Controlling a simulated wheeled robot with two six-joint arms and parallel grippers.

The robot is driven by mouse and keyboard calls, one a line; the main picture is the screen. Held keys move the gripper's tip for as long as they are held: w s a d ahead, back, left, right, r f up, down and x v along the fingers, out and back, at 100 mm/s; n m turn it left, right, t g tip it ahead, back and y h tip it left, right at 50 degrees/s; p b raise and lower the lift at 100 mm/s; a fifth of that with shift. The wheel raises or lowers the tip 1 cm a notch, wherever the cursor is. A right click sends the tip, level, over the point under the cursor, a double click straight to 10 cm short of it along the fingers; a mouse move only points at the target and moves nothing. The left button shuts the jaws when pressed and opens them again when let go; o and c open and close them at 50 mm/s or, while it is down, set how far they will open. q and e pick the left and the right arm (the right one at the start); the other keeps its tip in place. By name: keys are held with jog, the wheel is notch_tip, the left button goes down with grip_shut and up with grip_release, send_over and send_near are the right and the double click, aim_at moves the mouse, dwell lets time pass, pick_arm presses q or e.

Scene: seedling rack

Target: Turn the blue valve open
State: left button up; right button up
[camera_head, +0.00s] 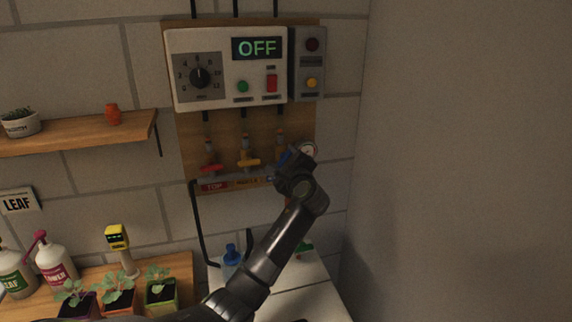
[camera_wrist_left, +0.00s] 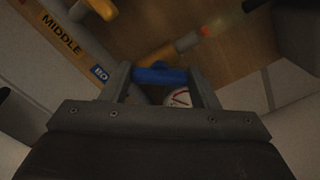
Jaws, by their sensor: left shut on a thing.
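The blue valve (camera_head: 283,157) is the rightmost of three valves on a wooden wall panel. In the left wrist view its blue handle (camera_wrist_left: 160,75) lies crosswise between my finger pads. My left gripper (camera_head: 289,166) is shut on this handle and hides most of it in the head view; the left wrist view shows both fingers (camera_wrist_left: 160,82) at its ends. A blue label (camera_wrist_left: 100,72) reading "BO" is partly hidden by a finger. My right gripper is in neither view.
A red valve (camera_head: 211,169) and a yellow valve (camera_head: 249,161) sit to the left. A round gauge (camera_head: 309,149) is close beside my gripper. The control box (camera_head: 215,92) above reads "OFF". Seedling pots (camera_head: 118,301) and bottles stand lower left.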

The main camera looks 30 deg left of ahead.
pick_arm(q)
jog(key=n, duration=0.1)
jog(key=n+b, duration=0.1)
jog(key=n, duration=0.1)
jog(key=n+b, duration=0.1)
jog(key=shift+f, duration=0.25)
jog(key=shift+n+b, duration=0.95)
jog(key=shift+n, duration=0.75)
jog(key=o, duration=1)
jog(key=shift+r, duration=0.1)
jog(key=shift+s+d, duration=0.1)
jog(key=shift+b+v, duration=2.3)
jog(key=shift+v, duration=6.3)
